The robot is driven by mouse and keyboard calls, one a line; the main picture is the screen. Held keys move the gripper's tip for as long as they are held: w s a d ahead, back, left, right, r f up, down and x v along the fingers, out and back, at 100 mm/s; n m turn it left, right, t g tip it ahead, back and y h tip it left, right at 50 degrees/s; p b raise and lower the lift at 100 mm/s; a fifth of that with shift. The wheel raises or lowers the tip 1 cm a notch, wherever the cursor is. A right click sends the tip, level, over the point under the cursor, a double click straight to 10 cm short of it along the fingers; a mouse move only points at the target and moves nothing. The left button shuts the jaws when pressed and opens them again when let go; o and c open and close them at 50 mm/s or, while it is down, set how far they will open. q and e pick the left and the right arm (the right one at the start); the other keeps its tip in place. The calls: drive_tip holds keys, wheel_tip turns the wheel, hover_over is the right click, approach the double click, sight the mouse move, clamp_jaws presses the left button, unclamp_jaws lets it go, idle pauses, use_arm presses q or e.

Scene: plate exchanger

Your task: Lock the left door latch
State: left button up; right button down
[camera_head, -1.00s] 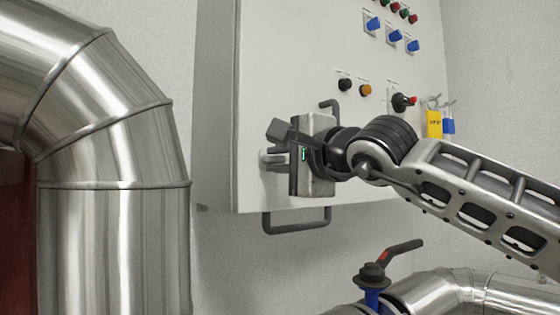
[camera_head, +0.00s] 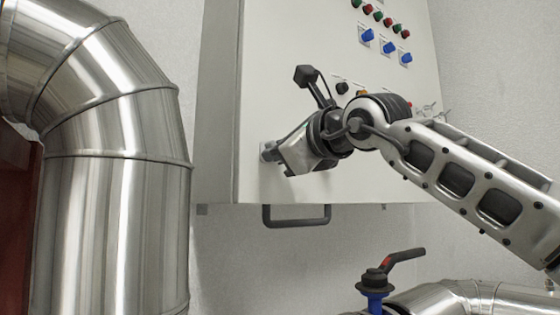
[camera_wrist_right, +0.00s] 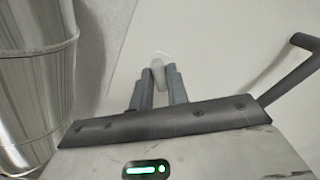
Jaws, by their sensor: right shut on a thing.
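The left door latch is a small light-grey piece near the lower left edge of the cabinet door (camera_head: 265,80). The latch (camera_wrist_right: 158,73) shows between the fingertips in the wrist view. My right gripper (camera_head: 270,152) reaches in from the right, close to the door face, with its wrist rolled and tilted. Its dark fingers (camera_wrist_right: 158,82) are shut on the latch. In the head view my gripper hides most of the latch, so its exact angle is hard to tell. My left gripper is in neither view.
A large silver pipe (camera_head: 110,220) bends down at the left, apart from the cabinet. A dark bar handle (camera_head: 298,222) hangs under the cabinet. A valve with a black lever (camera_head: 375,278) stands below. Buttons and blue switches (camera_head: 388,47) sit on the upper door.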

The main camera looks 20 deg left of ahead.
use_arm(q)
drive_tip(key=b, duration=0.1)
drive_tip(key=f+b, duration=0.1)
drive_tip(key=b, duration=0.1)
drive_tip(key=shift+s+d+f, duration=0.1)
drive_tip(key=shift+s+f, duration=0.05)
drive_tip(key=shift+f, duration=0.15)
use_arm(e)
drive_tip(key=m, duration=0.7)
drive_tip(key=shift+m, duration=0.4)
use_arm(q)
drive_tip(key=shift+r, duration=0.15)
use_arm(e)
drive_tip(key=shift+m, duration=0.3)
drive_tip(key=c, duration=1.5)
unclamp_jaws()
drive_tip(key=shift+o, duration=0.2)
